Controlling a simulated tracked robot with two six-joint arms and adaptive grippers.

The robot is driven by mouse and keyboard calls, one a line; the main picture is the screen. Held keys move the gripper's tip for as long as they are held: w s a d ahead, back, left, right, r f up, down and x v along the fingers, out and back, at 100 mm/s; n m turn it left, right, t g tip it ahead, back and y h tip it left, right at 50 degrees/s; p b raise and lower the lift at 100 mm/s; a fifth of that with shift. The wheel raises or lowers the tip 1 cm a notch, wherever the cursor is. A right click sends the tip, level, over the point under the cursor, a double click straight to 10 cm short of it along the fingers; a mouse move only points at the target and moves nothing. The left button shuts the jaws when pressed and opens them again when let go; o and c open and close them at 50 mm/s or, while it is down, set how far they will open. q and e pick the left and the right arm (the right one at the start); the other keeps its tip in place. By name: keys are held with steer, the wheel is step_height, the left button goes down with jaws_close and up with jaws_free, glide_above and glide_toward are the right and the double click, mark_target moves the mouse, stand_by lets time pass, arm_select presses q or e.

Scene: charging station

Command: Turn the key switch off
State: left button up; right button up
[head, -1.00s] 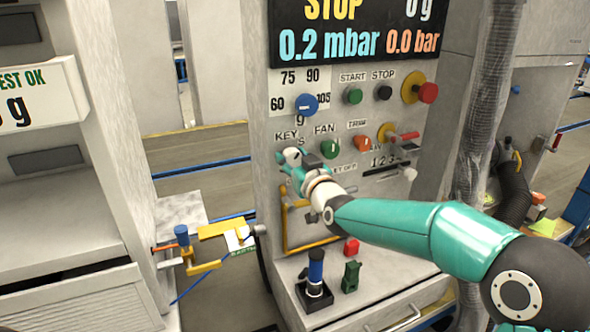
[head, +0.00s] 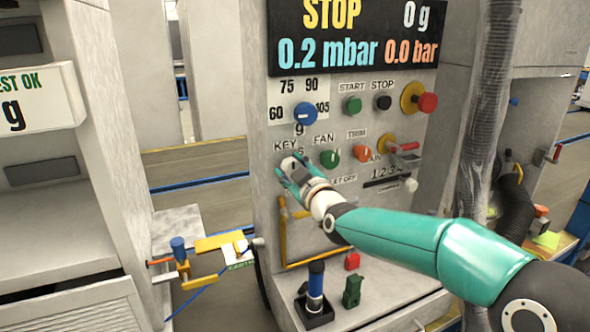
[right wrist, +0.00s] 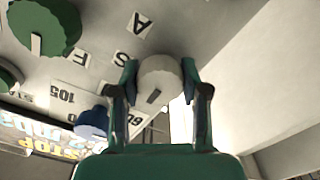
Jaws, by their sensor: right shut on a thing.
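The key switch (head: 290,160) is a pale round knob under the KEY label on the station's panel. In the right wrist view the key switch (right wrist: 160,80) is a whitish ribbed knob with a dark pointer bar, between two teal fingers. My right gripper (head: 289,167) is at the knob and hides part of it in the head view. In the right wrist view my right gripper (right wrist: 160,78) has a finger on each side of the knob and is shut on it. My left gripper is not in view.
Above the key switch is a blue knob (head: 305,113). To its right are a green FAN knob (head: 329,159) and an orange TRIM knob (head: 362,153). A yellow frame (head: 284,232) is below the gripper. A blue-topped lever (head: 316,280) stands on the lower ledge.

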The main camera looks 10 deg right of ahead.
steer(key=shift+f, duration=0.15)
steer(key=o, duration=1.1)
steer(key=shift+o, duration=0.2)
steer(key=s+d, duration=0.2)
steer(key=s, duration=0.9)
steer(key=shift+s+d, duration=0.15)
steer(key=shift+s, duration=0.2)
